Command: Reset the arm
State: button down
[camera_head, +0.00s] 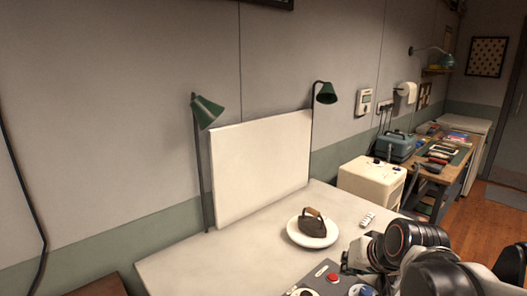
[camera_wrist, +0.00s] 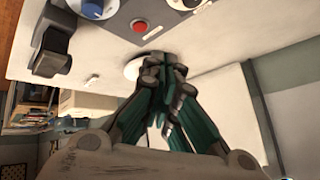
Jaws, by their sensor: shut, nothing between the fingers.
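My gripper (camera_wrist: 168,72) shows in the wrist view with its fingertips together and nothing between them. My arm (camera_head: 405,245) reaches in from the lower right of the head view, over the right part of the white table (camera_head: 190,262). A dark old iron with a brown handle (camera_head: 313,221) rests on a round white plate (camera_head: 296,237) on the table. In the wrist view the fingers cover most of the plate (camera_wrist: 132,69), and I cannot make out the iron there.
A grey control panel with a red button (camera_head: 333,277) lies at the table's front; the red button also shows in the wrist view (camera_wrist: 139,25). A white board (camera_head: 262,165) and two green lamps (camera_head: 207,111) (camera_head: 326,94) stand at the back. A cream box (camera_head: 371,182) is beyond. The left tabletop is clear.

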jog(key=s+r+n+h, duration=0.1)
jog(key=s+n, duration=0.1)
jog(key=s, duration=1.2)
jog(key=shift+r+n+g, duration=0.2)
jog(key=shift+n+g, duration=0.1)
dwell(0.8)
